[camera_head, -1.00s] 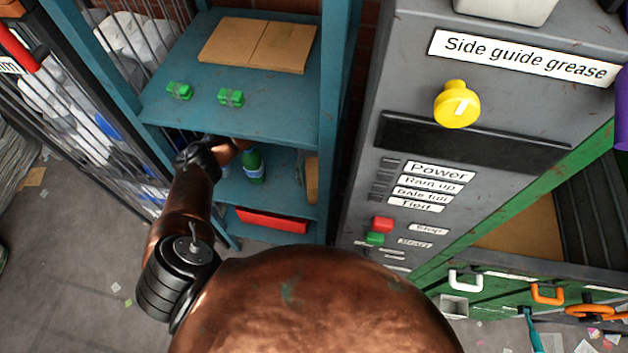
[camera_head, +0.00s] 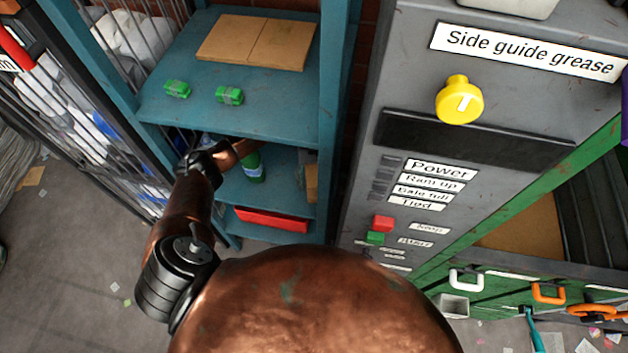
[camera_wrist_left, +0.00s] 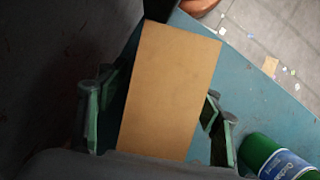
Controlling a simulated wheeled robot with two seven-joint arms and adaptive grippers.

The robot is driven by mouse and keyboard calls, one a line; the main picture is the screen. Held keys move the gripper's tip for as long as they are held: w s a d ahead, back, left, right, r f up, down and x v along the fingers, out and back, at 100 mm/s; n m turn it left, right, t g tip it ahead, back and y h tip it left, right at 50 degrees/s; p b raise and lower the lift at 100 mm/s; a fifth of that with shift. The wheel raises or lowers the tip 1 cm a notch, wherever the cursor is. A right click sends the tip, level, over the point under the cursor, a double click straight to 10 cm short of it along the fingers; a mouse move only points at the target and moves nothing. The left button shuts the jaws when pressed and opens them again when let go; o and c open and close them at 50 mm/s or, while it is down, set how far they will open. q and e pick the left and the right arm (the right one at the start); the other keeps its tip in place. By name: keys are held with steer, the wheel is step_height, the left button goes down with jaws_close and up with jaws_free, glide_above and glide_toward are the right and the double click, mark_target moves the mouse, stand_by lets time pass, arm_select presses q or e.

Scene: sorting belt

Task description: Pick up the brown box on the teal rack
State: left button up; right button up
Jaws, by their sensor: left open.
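The brown box (camera_wrist_left: 168,95) lies in the middle of the left wrist view, between the two spread fingers of my left gripper (camera_wrist_left: 158,92). The gripper is open, with one finger on each side of the box and a gap visible on the right side. In the head view a brown box (camera_head: 312,183) shows partly at the right end of the teal rack's (camera_head: 275,128) middle shelf, below the top shelf. My left arm reaches under the top shelf there, and its fingers are hidden. My right gripper is not in view.
A green bottle (camera_head: 253,168) stands on the middle shelf and shows close by in the left wrist view (camera_wrist_left: 275,155). Green bundles (camera_head: 229,96) and flat cardboard (camera_head: 258,43) lie on the top shelf. A red item (camera_head: 271,219) is lower. A grey control panel (camera_head: 400,130) stands right.

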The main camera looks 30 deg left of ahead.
arm_select(q)
steer(key=shift+f+b, duration=0.15)
steer(key=shift+b, duration=0.15)
steer(key=shift+c, duration=0.6)
steer(key=c, duration=0.9)
